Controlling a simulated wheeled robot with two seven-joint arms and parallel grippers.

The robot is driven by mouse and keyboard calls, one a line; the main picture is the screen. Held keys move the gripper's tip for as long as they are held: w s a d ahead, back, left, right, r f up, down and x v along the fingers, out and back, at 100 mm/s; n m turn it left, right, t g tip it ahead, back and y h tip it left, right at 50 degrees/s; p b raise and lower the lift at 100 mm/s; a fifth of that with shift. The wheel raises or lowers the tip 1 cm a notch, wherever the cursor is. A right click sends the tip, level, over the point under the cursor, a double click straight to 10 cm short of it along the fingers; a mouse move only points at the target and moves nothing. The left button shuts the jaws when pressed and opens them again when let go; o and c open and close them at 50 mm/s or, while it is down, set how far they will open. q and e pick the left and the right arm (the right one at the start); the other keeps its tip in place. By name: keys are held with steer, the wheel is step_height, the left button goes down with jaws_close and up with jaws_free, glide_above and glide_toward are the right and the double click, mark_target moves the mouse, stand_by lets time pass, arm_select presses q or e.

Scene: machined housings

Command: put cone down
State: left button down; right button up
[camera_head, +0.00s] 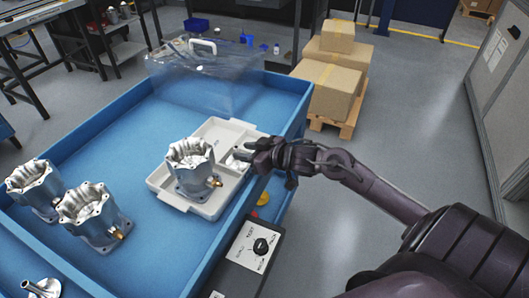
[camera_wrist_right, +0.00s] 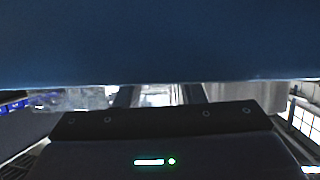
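My right gripper (camera_head: 250,151) reaches in from the right, low over the right side of a white tray (camera_head: 172,196). A small silver metal piece (camera_head: 236,161), perhaps the cone, is at its fingertips in the tray's right part. I cannot tell whether the fingers touch it. In the right wrist view the two fingers (camera_wrist_right: 157,96) stand apart, with a bright blurred patch between them, and a dark blue surface fills the top. A flanged metal cone (camera_head: 42,288) lies at the lower left of the head view. My left gripper is not in view.
A machined housing (camera_head: 190,166) stands in the tray's left part. Two more housings (camera_head: 36,188) (camera_head: 92,215) stand on the blue table (camera_head: 160,257). A clear bin (camera_head: 205,75) is at the back. A control box (camera_head: 255,247) is at the table's right edge.

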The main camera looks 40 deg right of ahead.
steer(key=v, duration=0.8)
steer(key=shift+p, duration=0.4)
